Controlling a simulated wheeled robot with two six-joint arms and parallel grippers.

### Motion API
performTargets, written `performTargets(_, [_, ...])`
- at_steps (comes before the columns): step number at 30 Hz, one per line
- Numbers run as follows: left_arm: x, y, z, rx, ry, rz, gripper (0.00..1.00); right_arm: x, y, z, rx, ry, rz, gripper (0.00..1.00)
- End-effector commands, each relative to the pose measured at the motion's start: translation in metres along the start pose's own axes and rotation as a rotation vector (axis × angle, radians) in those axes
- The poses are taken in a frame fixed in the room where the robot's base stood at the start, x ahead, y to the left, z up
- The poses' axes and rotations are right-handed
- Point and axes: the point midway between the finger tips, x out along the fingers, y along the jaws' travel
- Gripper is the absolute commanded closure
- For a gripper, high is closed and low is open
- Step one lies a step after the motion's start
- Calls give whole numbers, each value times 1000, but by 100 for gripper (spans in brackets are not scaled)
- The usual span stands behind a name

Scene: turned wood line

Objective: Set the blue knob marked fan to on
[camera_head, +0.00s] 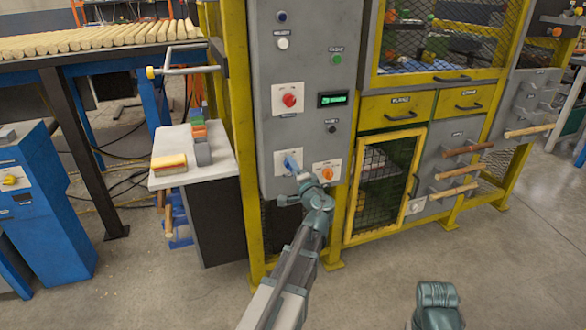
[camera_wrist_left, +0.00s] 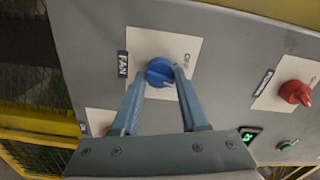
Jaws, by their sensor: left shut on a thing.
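The blue knob (camera_wrist_left: 160,72) sits on a white plate on the grey panel, with a black label reading FAN beside it in the left wrist view. My left gripper (camera_wrist_left: 162,78) has its two fingers on either side of the knob and is shut on it. In the head view the left gripper (camera_head: 292,163) reaches the lower left plate of the panel, and its fingers mostly hide the knob. The knob's exact setting is hard to read. My right gripper is out of view.
The grey panel (camera_head: 265,100) also carries a red knob (camera_head: 290,100), an orange knob (camera_head: 327,173), a green button (camera_head: 336,59) and a small green display (camera_head: 332,99). A white side table (camera_head: 218,165) stands left. Floor is clear in front.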

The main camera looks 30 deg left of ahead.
Motion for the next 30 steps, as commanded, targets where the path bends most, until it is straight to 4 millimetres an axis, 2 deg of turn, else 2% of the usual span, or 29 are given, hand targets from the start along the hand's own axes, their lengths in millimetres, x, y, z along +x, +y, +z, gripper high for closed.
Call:
performTargets(12, [0,1,0,250,1,1,100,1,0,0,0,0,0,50])
performTargets(30, [-1,1,0,324,1,1,100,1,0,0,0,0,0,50])
